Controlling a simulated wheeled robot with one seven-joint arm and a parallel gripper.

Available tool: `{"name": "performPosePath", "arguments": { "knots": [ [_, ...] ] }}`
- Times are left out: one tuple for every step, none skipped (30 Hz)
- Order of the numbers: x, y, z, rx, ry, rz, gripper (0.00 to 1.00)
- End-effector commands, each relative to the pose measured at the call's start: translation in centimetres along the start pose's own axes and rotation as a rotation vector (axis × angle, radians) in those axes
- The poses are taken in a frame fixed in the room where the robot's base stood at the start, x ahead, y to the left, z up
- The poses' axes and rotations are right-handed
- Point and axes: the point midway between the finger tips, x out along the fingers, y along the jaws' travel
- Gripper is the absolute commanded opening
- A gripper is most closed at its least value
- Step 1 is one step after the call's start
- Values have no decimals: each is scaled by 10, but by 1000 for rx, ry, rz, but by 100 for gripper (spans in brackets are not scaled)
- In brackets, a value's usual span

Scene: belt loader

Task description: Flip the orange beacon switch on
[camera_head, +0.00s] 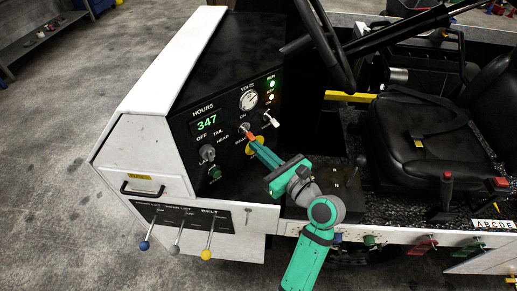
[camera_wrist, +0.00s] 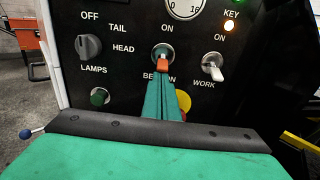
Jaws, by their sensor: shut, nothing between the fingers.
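The orange beacon switch (camera_wrist: 163,63) is on the black panel, below an ON label. Its lever points down and toward the wrist camera from a round metal collar. The BEACON label below it is partly hidden by my fingers. In the head view, the orange switch (camera_head: 250,135) shows just beyond my fingertips. My gripper (camera_wrist: 164,78) is shut and empty, its green fingertips right below the orange lever. I cannot tell whether they touch it. In the head view, my gripper (camera_head: 256,145) reaches the panel from the lower right.
A white-tipped WORK switch (camera_wrist: 213,68) is to the right. A grey lamp knob (camera_wrist: 89,46) and a green button (camera_wrist: 99,97) are to the left. A yellow round part (camera_wrist: 184,101) is partly behind my fingers. A steering wheel (camera_head: 326,45) and seat (camera_head: 430,125) are farther right.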

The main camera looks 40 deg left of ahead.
Motion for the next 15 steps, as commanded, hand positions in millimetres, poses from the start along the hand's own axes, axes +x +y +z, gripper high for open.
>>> {"name": "performPosePath", "arguments": {
  "knots": [
    [0, 0, 1, -1, -1, -1, 0],
    [-1, 0, 2, -1, -1, -1, 0],
    [-1, 0, 2, -1, -1, -1, 0],
    [-1, 0, 3, -1, -1, 0, 0],
    [-2, 0, 4, -1, -1, 0, 0],
    [-2, 0, 5, -1, -1, 0, 0],
    [-2, 0, 6, -1, -1, 0, 0],
    [-3, 0, 8, -1, -1, 0, 0],
    [-3, 0, 9, -1, -1, 0, 0],
    [-4, 0, 11, -1, -1, 0, 0],
    [-4, 0, 12, -2, -1, 0, 0],
    [-5, 0, 15, -3, -1, 0, 0],
    [-5, 0, 17, -3, -1, 0, 0],
    [-5, 0, 19, -3, -1, 0, 0],
    [-6, 0, 21, -2, -1, 0, 0]
  ]
}}
